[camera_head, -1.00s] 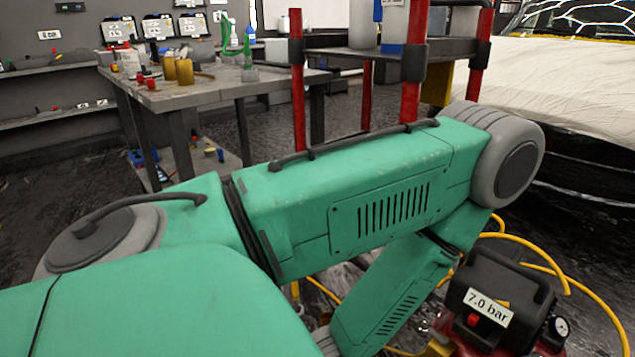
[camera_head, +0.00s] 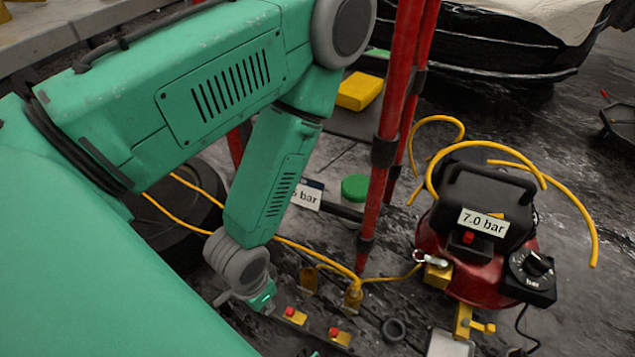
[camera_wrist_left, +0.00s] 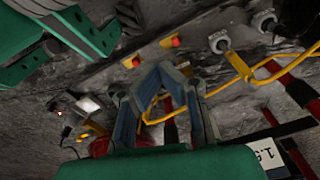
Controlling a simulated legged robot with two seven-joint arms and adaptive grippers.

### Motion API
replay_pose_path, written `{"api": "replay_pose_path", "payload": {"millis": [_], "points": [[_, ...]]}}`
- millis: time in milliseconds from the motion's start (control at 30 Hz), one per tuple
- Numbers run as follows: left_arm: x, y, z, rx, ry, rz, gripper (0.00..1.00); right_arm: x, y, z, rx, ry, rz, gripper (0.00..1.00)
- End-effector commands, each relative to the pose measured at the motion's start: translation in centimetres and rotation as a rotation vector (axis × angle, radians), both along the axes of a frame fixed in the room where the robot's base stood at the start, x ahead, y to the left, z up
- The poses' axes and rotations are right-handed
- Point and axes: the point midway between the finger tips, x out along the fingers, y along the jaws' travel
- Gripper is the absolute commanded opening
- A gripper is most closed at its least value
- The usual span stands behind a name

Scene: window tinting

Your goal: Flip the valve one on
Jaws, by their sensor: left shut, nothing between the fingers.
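Two small yellow blocks with red knobs, a left one (camera_head: 295,316) and a right one (camera_head: 340,336), sit low in the head view. They also show in the left wrist view, one block (camera_wrist_left: 131,62) beside the other (camera_wrist_left: 170,41). I cannot tell which part is valve one; no such label is readable. My left gripper (camera_head: 262,297) points down just left of these blocks in the head view, mostly hidden by its wrist. In the left wrist view its fingers (camera_wrist_left: 172,82) are shut and empty, with the blocks beyond them. My right gripper is not in view.
A red and black compressor (camera_head: 470,250), labelled 7.0 bar, stands at the right with a black dial (camera_head: 532,270). Yellow hoses (camera_head: 300,250) run to brass fittings (camera_head: 352,297) near the blocks. Red posts (camera_head: 390,120) rise beside my left forearm.

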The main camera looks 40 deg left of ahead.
Motion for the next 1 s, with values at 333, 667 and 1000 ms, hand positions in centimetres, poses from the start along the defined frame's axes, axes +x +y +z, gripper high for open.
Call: {"api": "replay_pose_path", "payload": {"millis": [333,667,1000], "points": [[0.1,1.4,-1.6,0.068,0.043,0.108,0.00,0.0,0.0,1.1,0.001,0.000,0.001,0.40],[-1.8,1.3,-9.3,0.157,0.351,0.859,0.00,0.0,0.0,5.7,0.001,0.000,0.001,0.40],[5.7,-1.8,-16.3,-0.236,0.388,1.646,0.00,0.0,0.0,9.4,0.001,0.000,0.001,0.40]]}}
